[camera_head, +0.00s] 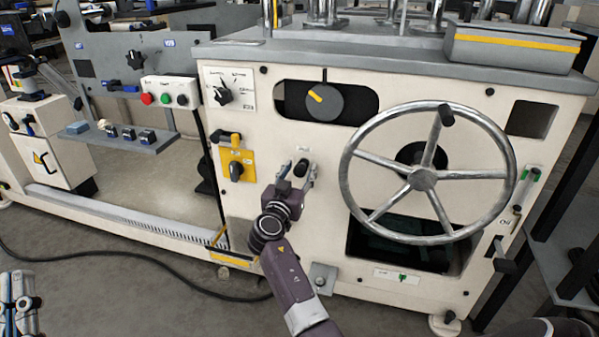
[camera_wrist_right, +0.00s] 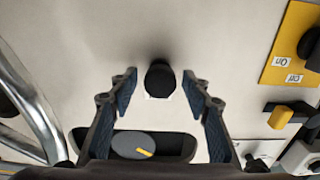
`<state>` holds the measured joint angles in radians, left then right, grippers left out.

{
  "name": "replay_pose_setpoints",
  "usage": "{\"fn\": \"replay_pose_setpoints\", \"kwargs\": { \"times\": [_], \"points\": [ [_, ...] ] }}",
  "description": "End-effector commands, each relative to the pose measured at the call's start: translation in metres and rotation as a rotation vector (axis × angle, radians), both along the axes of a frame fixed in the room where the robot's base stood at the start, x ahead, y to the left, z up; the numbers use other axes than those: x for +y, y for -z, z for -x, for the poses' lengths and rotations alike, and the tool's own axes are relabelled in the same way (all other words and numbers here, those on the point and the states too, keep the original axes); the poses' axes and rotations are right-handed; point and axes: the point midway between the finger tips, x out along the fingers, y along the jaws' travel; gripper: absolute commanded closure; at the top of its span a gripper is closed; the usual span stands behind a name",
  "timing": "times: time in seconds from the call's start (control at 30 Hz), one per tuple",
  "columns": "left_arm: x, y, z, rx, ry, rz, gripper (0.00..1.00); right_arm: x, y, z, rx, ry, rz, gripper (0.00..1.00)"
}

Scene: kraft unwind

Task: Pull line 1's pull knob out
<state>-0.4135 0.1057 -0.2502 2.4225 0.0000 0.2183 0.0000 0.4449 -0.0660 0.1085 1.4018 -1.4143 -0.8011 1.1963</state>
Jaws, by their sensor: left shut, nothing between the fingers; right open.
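A black round pull knob (camera_wrist_right: 159,80) stands out from the cream panel in the right wrist view. A small white label lies partly hidden under it; I cannot read it. My right gripper (camera_wrist_right: 160,88) is open, one finger on each side of the knob, with gaps between fingers and knob. In the head view, my right gripper (camera_head: 297,173) is at the front panel, between the yellow switch plate and the handwheel, and partly hides the knob (camera_head: 302,167). My left gripper (camera_head: 19,298) is shut and empty at the lower left corner, far from the panel.
A large spoked handwheel (camera_head: 424,178) stands out right of my right gripper. A grey dial with a yellow pointer (camera_head: 323,101) sits above. A yellow plate with a black rotary switch (camera_head: 237,168) is to the left. A dark cable (camera_head: 130,262) lies on the floor.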

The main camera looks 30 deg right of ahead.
Motion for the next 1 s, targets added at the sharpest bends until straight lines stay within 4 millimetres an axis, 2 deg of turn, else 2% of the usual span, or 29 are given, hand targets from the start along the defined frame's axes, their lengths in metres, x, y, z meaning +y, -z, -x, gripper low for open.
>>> {"fn": "replay_pose_setpoints", "kwargs": {
  "times": [0.27, 0.7, 1.0],
  "points": [
    [0.0001, -0.0017, 0.0013, -0.01, 0.0, 0.003, 1.0, -0.0023, 0.0005, -0.0018, 0.001, 0.0, -0.001, 0.56],
    [0.0002, -0.0012, 0.001, -0.008, 0.0, 0.002, 1.0, -0.0018, 0.0007, -0.0016, 0.001, 0.0, 0.0, 1.0],
    [0.0005, -0.004, 0.0048, -0.033, 0.002, 0.01, 1.0, 0.0002, 0.0018, -0.0004, 0.001, -0.001, -0.002, 1.0]
  ]
}}
